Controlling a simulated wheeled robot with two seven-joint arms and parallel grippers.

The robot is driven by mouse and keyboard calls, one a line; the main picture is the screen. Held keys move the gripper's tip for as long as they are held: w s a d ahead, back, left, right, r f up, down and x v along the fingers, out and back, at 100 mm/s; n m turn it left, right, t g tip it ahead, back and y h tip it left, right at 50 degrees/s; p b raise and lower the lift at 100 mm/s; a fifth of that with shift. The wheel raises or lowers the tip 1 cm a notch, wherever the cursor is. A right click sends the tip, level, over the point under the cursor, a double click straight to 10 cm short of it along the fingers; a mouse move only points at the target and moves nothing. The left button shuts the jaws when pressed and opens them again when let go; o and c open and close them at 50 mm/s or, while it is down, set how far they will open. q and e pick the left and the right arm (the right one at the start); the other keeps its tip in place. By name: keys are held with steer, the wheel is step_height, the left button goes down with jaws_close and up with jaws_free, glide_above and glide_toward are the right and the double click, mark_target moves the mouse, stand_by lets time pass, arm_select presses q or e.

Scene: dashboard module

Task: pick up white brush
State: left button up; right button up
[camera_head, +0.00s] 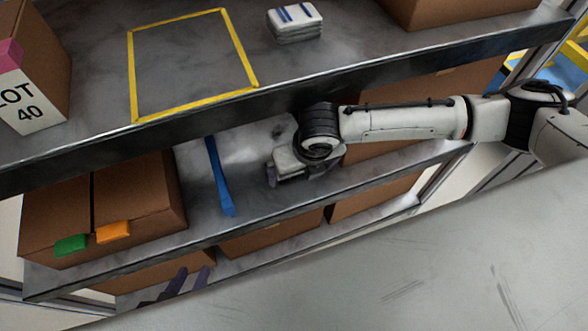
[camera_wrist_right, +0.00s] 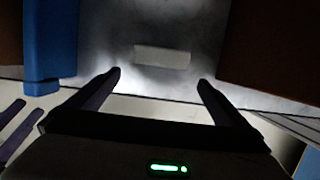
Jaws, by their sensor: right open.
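In the right wrist view a pale, whitish block (camera_wrist_right: 162,55), which looks like the white brush, lies flat on the grey shelf. It is beyond the fingertips of my right gripper (camera_wrist_right: 160,77), roughly centred between them and apart from them. The right gripper is open and empty. In the head view my right gripper (camera_head: 274,176) reaches under the upper shelf over the middle shelf, and I cannot make out the brush there. My left gripper (camera_head: 196,268) shows only as dark fingers, spread apart and empty, low at the left by the lower shelf.
A long blue object (camera_head: 220,180) lies left of my right gripper; it also shows in the wrist view (camera_wrist_right: 50,45). Cardboard boxes (camera_head: 135,205) flank the space. The upper shelf edge (camera_head: 180,125) is above. It carries a yellow outline and a white stack (camera_head: 295,22).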

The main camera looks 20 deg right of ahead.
steer(key=w, duration=0.3)
steer(key=shift+w+a, duration=0.1)
steer(key=b+x, duration=0.1)
steer(key=x, duration=0.4)
steer(key=c, duration=1.2)
steer(key=shift+o, duration=0.2)
steer(key=shift+r, duration=0.1)
